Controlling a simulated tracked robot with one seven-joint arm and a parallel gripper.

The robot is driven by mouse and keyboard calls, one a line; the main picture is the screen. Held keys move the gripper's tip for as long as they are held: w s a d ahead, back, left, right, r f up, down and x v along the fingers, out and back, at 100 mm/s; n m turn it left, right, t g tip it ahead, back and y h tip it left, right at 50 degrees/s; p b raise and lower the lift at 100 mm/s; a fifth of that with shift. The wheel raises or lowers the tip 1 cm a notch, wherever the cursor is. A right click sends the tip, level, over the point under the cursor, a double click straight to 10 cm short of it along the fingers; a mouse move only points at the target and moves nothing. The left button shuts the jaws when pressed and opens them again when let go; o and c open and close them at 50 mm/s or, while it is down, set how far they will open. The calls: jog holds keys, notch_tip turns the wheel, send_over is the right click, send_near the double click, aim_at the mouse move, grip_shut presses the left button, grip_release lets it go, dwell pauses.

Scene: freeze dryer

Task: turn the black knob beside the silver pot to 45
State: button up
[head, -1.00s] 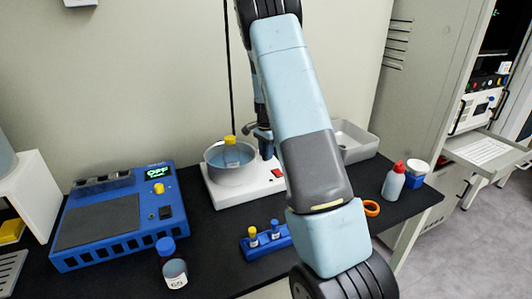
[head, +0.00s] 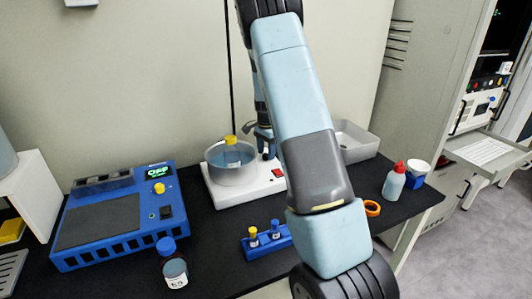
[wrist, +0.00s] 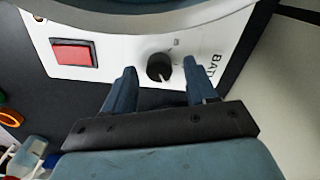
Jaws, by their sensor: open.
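The black knob (wrist: 159,67) shows in the wrist view on the white front panel of the bath base, between a red switch (wrist: 74,54) and the printed word BAT. The silver pot (head: 231,165) sits on the white base (head: 232,194) in the head view, with a yellow-capped flask in it. My gripper (wrist: 155,82) is open, with one blue finger on each side of the knob and a gap to each. The fingertips reach about the knob's height in the picture; I cannot tell whether they are deep enough to surround it. In the head view my arm hides the knob.
A blue device (head: 120,216) reading OFF stands left, with a blue-capped bottle (head: 174,265) before it. A blue tube rack (head: 265,241) lies in front of the base. A grey basin (head: 354,142), red-capped bottle (head: 394,181) and orange ring (head: 372,208) are at right.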

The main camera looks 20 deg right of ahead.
aim_at(266, 154)
notch_tip(266, 154, up, 13)
dwell(0.4)
jog(key=shift+r, duration=0.1)
dwell(0.3)
jog(key=s+a+r+n+t, duration=0.1)
jog(key=s+a+r+n, duration=0.25)
jog(key=s+r, duration=0.45)
jog(key=s+a+r+n+t, duration=0.25)
jog(key=s+a+r, duration=0.35)
jog(key=s, duration=0.4)
jog(key=s+a+n+t, duration=0.1)
jog(key=s+n, duration=0.3)
jog(key=s, duration=0.6)
jog(key=s+a+r+n+t, duration=0.1)
jog(key=s+a+n, duration=0.3)
jog(key=s, duration=0.7)
jog(key=shift+r, duration=0.2)
